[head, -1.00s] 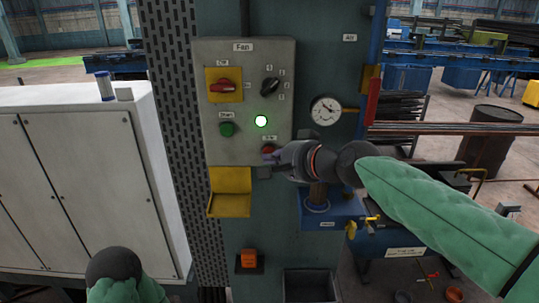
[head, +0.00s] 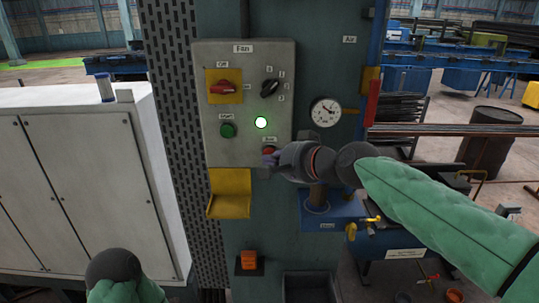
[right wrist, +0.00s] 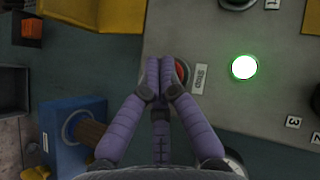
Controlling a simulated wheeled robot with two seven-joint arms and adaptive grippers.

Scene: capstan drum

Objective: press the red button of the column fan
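The red button (head: 268,150) sits at the lower right of the grey fan control box (head: 222,150) on the column. In the right wrist view the red button (right wrist: 181,72) shows beside a label that reads Stop. My right gripper (head: 268,159) is at the button in the head view. In the right wrist view its purple fingers (right wrist: 160,68) are closed together, empty, with the tips overlapping the left part of the button. I cannot tell whether they touch or press it. My left gripper is not in view; only part of my left arm shows.
The box also has a lit white-green lamp (head: 261,122), a green button (head: 227,131), a red switch on a yellow plate (head: 225,87) and a black knob (head: 270,87). A yellow tray (head: 230,184) is below. A gauge (head: 326,111) is to the right.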

